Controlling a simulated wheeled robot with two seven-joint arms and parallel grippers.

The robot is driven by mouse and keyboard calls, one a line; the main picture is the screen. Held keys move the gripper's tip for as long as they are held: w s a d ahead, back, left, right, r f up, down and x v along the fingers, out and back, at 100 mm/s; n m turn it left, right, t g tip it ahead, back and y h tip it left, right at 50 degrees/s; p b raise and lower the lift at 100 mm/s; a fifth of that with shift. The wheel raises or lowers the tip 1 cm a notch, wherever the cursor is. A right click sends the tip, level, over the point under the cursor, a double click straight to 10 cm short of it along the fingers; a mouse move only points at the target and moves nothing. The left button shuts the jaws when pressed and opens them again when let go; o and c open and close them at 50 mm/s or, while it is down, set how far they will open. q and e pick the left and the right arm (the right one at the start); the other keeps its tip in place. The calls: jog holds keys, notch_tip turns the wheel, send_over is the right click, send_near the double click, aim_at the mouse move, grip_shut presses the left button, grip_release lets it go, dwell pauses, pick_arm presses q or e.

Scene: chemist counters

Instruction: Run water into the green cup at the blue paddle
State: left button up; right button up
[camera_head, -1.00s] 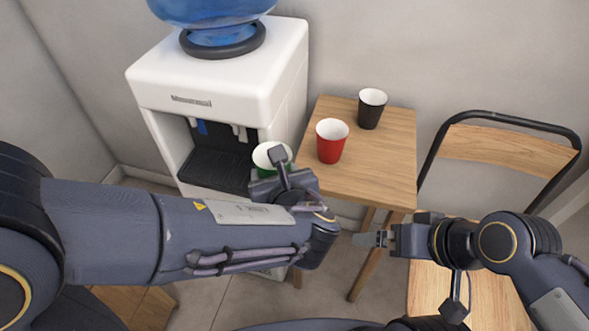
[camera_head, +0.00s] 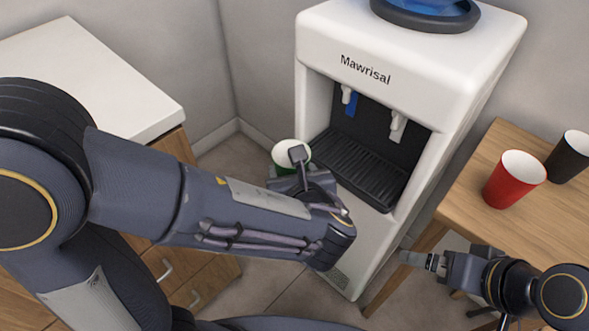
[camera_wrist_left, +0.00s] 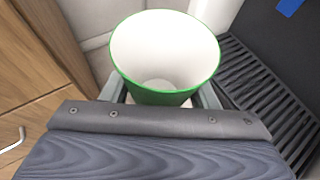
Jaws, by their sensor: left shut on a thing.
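The green cup (camera_head: 284,154) is upright, with a white inside that looks empty. My left gripper (camera_head: 287,172) is shut on it and holds it in front of the dispenser, left of the drip tray (camera_head: 362,165). In the left wrist view the green cup (camera_wrist_left: 165,95) stands between the two fingers, its rim open upward. The blue paddle (camera_head: 351,104) hangs under the left tap, up and to the right of the cup. It shows partly in the left wrist view (camera_wrist_left: 290,6). My right gripper (camera_head: 420,260) is at the lower right, apart from everything; its finger gap is unclear.
The white water dispenser (camera_head: 420,50) has a second, white tap (camera_head: 397,126) on the right. A red cup (camera_head: 514,180) and a black cup (camera_head: 569,157) stand on a wooden table (camera_head: 480,205) at right. A white-topped cabinet (camera_head: 80,75) stands at left.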

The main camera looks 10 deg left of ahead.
pick_arm(q)
jog(key=w+d, duration=0.2)
jog(key=w, duration=0.1)
jog(key=w+d, duration=0.2)
jog(key=w, duration=0.1)
jog(key=w+d, duration=0.3)
jog(key=shift+w+r+p, duration=0.1)
jog(key=shift+w+p, duration=0.1)
jog(key=shift+p, duration=0.1)
jog(key=shift+w+d, duration=0.45)
jog(key=shift+w, duration=0.2)
jog(key=shift+w+d+p, duration=0.2)
jog(key=shift+w+p, duration=0.1)
jog(key=shift+p, duration=0.1)
jog(key=shift+s+a+b, duration=0.15)
jog(key=shift+s+a, duration=0.6)
jog(key=shift+s, duration=0.25)
jog(key=shift+s+a+b, duration=0.15)
jog(key=shift+s+a, duration=0.55)
jog(key=shift+s, duration=0.3)
